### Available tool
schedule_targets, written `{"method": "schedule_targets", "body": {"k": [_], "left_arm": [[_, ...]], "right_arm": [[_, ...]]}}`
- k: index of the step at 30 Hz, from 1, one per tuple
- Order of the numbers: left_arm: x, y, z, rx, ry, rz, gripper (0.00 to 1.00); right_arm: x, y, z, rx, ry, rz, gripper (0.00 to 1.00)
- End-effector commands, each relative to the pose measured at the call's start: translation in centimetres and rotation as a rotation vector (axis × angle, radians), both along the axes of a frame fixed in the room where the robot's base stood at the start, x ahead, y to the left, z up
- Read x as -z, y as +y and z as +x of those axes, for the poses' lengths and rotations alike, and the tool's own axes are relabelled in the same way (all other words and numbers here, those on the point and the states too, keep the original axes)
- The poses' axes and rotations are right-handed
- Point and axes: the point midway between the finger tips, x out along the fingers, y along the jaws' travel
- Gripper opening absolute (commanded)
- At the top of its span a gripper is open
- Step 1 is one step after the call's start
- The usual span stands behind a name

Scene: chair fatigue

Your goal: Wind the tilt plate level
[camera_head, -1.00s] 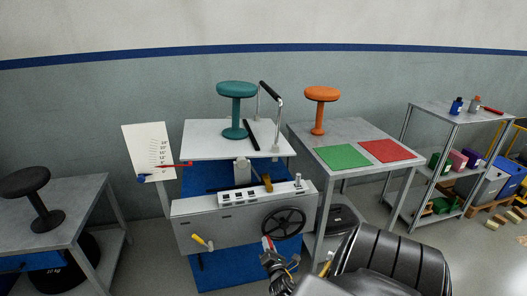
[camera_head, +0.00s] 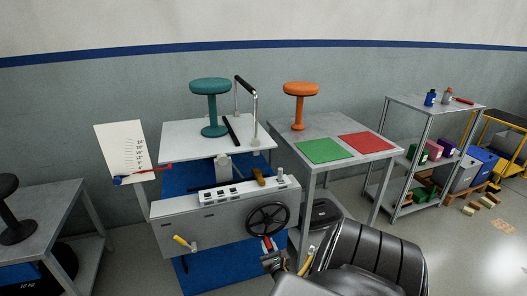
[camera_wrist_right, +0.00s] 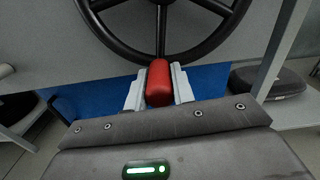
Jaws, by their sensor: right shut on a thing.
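The white tilt plate (camera_head: 185,143) tops a grey machine (camera_head: 195,217) and carries a teal stool (camera_head: 211,105). Its slope is hard to judge from here. A red pointer (camera_head: 152,170) lies across the lower part of a white scale board (camera_head: 122,140); its numbers are too small to read. The black handwheel (camera_head: 267,219) is on the machine's front, with a red grip (camera_head: 267,243) at its bottom. My right gripper (camera_head: 268,250) is shut on this grip; in the right wrist view its fingers (camera_wrist_right: 159,87) flank the grip (camera_wrist_right: 159,84). My left gripper is out of view.
A grey table (camera_head: 320,128) with green and red mats and an orange stool (camera_head: 299,104) adjoins the machine. A yellow-handled lever (camera_head: 183,241) sticks out at the machine's lower left. Open floor lies at the right.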

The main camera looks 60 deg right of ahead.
Motion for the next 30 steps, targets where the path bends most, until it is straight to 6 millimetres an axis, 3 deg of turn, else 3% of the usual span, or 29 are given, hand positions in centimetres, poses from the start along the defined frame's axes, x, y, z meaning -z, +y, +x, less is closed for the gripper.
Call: {"method": "schedule_targets", "body": {"k": [12, 29, 30], "left_arm": [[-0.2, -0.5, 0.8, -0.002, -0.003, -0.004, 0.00], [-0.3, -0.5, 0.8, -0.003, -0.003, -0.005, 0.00], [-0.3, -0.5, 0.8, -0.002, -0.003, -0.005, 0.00]], "right_arm": [[0.1, -1.4, -1.1, 0.001, 0.123, -0.138, 0.00], [0.0, -1.6, -1.3, 0.003, 0.140, -0.158, 0.00], [0.0, -1.6, -1.3, 0.003, 0.139, -0.159, 0.30]]}}
